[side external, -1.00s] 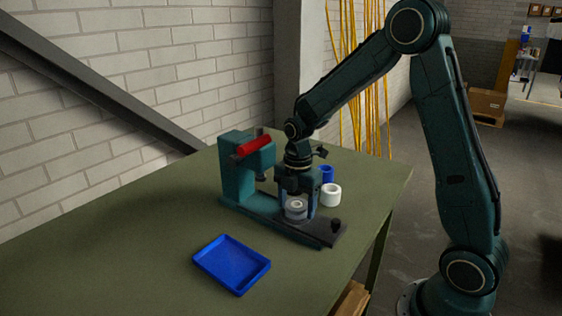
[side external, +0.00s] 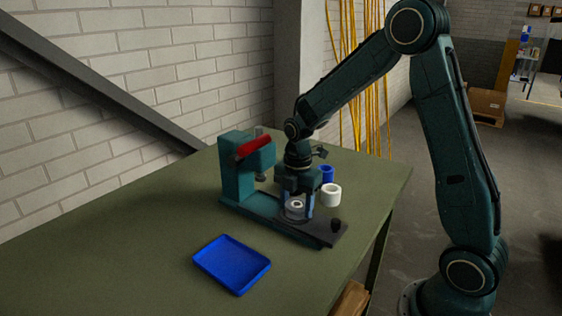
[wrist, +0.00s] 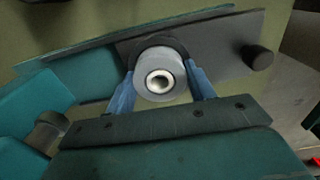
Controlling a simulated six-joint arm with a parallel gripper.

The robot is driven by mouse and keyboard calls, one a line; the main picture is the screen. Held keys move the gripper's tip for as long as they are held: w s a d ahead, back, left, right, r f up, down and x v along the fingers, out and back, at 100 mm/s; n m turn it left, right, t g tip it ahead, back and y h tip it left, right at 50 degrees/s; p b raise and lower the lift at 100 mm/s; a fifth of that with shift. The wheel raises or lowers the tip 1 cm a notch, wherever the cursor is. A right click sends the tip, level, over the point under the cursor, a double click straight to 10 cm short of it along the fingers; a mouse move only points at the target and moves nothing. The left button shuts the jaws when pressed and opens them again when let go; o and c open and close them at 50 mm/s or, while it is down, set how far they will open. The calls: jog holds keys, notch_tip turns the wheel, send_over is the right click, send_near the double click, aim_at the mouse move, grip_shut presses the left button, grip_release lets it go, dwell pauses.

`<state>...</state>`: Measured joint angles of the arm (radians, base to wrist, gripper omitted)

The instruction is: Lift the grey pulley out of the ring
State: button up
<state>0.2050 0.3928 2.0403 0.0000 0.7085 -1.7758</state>
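The grey pulley (side external: 297,204) has a pale hub with a hole. In the wrist view the pulley (wrist: 159,83) sits between my gripper's two blue fingers, which touch its sides. My gripper (side external: 297,202) points down over the black end of the press base and is shut on the pulley. The ring shows as a dark curved rim (wrist: 158,41) behind the pulley in the wrist view. The pulley and fingers hide most of it, so I cannot tell how far the pulley stands clear of it.
The teal press (side external: 236,172) with a red handle (side external: 253,148) stands to the left. A black knob (side external: 336,225) is at the base's right end. A blue cup (side external: 326,174) and a white cup (side external: 331,194) stand behind. An empty blue tray (side external: 232,264) lies in front, with free table around it.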

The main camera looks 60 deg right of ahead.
jog(key=shift+r, duration=0.15)
jog(key=shift+r, duration=3.35)
jog(key=shift+r, duration=0.1)
